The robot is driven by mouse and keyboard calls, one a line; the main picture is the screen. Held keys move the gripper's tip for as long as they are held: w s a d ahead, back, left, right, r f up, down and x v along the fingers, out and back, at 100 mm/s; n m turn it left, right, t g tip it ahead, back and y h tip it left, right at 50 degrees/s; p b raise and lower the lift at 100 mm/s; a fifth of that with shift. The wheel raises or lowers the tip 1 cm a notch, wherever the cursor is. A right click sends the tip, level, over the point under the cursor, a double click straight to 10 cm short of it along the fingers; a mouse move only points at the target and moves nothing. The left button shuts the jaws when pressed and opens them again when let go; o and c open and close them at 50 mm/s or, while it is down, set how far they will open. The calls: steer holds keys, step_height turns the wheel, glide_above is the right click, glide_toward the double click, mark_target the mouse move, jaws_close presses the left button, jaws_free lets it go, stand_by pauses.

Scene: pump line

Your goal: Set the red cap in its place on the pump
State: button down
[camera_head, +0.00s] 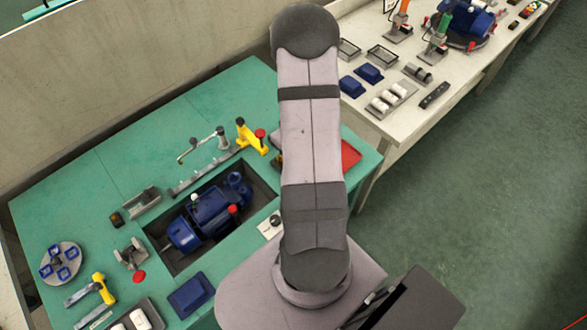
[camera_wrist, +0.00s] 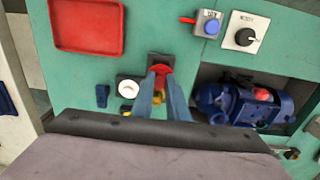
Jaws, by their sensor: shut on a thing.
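In the wrist view my gripper (camera_wrist: 162,76) is shut on a red part, which I take to be the red cap (camera_wrist: 161,70). A dark square block shows right behind it; I cannot tell whether the cap touches it. The blue pump (camera_wrist: 243,103) lies in a dark recess to the right, apart from the gripper, with a red part (camera_wrist: 262,93) on top. In the head view the pump (camera_head: 212,212) lies in the recess of the green bench, its red part (camera_head: 233,209) at the right. My arm hides my gripper there.
A red tray (camera_wrist: 87,50) lies upper left in the wrist view. A blue button box (camera_wrist: 208,24), a black knob switch (camera_wrist: 243,38) and a white round part (camera_wrist: 128,88) are near. In the head view a yellow clamp (camera_head: 249,138) stands behind the recess.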

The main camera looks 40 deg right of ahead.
steer(key=shift+r, duration=0.45)
